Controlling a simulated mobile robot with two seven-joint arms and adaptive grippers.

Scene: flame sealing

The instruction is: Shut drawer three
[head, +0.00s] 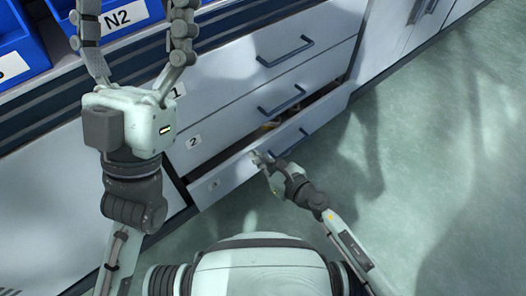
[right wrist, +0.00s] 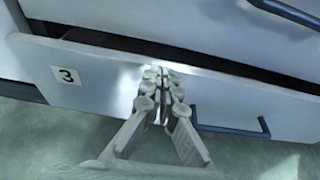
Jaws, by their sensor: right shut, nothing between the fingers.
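Drawer three (head: 228,174) is the lowest drawer of the cabinet in the head view. In the right wrist view, the drawer front (right wrist: 104,78) carries the label 3 (right wrist: 65,75), and the handle (right wrist: 233,130) is at the lower right. My right gripper (head: 262,158) is shut and empty, its fingertips at the drawer front, left of the handle; contact is unclear. My left gripper (head: 130,38) is raised with its fingers apart, holding nothing.
Drawers one (head: 262,50) and two (head: 232,118) above are closed. Blue bins (head: 22,42) stand on the counter at upper left. The green floor (head: 440,150) to the right is clear.

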